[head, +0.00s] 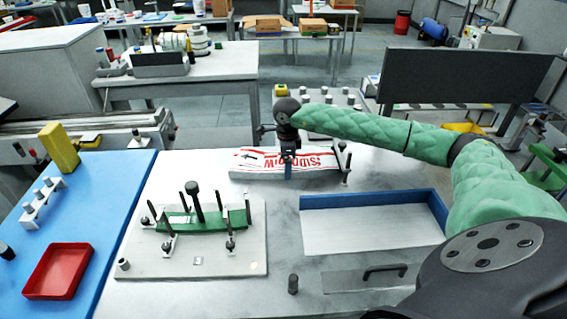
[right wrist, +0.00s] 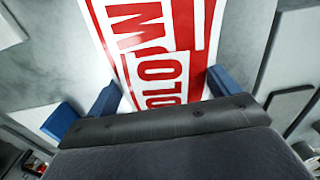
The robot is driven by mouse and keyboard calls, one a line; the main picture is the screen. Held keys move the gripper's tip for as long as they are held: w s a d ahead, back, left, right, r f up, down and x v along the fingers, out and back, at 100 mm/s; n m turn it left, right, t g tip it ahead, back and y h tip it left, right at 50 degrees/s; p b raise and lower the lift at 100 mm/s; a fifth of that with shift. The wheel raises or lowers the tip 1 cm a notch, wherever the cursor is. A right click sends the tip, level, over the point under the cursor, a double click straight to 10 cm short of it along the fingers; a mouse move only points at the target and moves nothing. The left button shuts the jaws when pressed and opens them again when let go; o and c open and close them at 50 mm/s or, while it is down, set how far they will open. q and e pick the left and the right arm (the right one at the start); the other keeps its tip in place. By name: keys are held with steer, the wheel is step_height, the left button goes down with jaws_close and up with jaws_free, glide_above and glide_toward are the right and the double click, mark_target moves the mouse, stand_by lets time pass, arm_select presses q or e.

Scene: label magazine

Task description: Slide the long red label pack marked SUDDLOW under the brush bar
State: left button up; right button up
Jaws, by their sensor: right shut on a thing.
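The long red and white label pack marked SUDDLOW (head: 322,161) is at the far side of the white table, its lettering upside down in the head view. My right gripper (head: 287,170) is shut on it near its middle. In the right wrist view, the blue fingers (right wrist: 163,90) sit on either side of the pack (right wrist: 158,45). Whether it touches the table is unclear. A fixture plate (head: 240,268) at the front left holds a long green piece (head: 178,221) between dark upright posts. I cannot clearly pick out a brush bar. My left gripper is out of view.
Dark posts (head: 346,165) stand at the pack's right end. A blue-walled tray (head: 372,200) lies to the right, with a black handle (head: 385,270) in front. A red tray (head: 58,271) sits on the blue surface at left. Table between fixture and tray is mostly clear.

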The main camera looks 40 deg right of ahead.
mark_target(303, 162)
steer(key=shift+s+d+b, duration=0.35)
steer(key=shift+s+d, duration=0.1)
steer(key=shift+d, duration=0.3)
steer(key=shift+s+d+b, duration=0.3)
steer(key=shift+s+d, duration=0.15)
steer(key=shift+d, duration=0.3)
steer(key=shift+s+d+b, duration=0.35)
steer(key=shift+s+d, duration=0.1)
steer(key=shift+d, duration=0.3)
steer(key=o, duration=1.3)
steer(key=shift+o, duration=0.2)
steer(key=shift+r, duration=0.3)
step_height(303, 162, up, 6)
steer(key=shift+f+b, duration=0.1)
steer(key=shift+b, duration=1.1)
steer(key=shift+r, duration=0.75)
steer(key=shift+r, duration=0.1)
